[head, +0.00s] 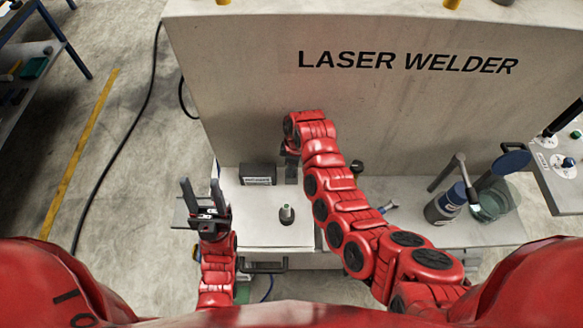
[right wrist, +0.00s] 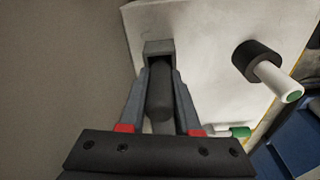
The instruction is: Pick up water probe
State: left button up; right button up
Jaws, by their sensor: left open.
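A small upright probe (head: 286,214) with a pale body and dark collar stands on the white table top (head: 255,222). In the right wrist view a probe with a black collar and a white, green-tipped tube (right wrist: 265,72) stands to the right of my right gripper. My right gripper (right wrist: 158,62) has a dark cylinder (right wrist: 160,92) between its fingers; whether they press on it is unclear. In the head view my right arm mostly hides that gripper near the wall. My left gripper (head: 203,188) is open and empty at the table's left edge. I cannot tell which probe is for water.
A dark labelled box (head: 258,174) stands at the back of the table, against the laser welder wall (head: 240,70). A dark bottle (head: 445,204) and a glass beaker (head: 490,204) stand on the right.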

grip_shut()
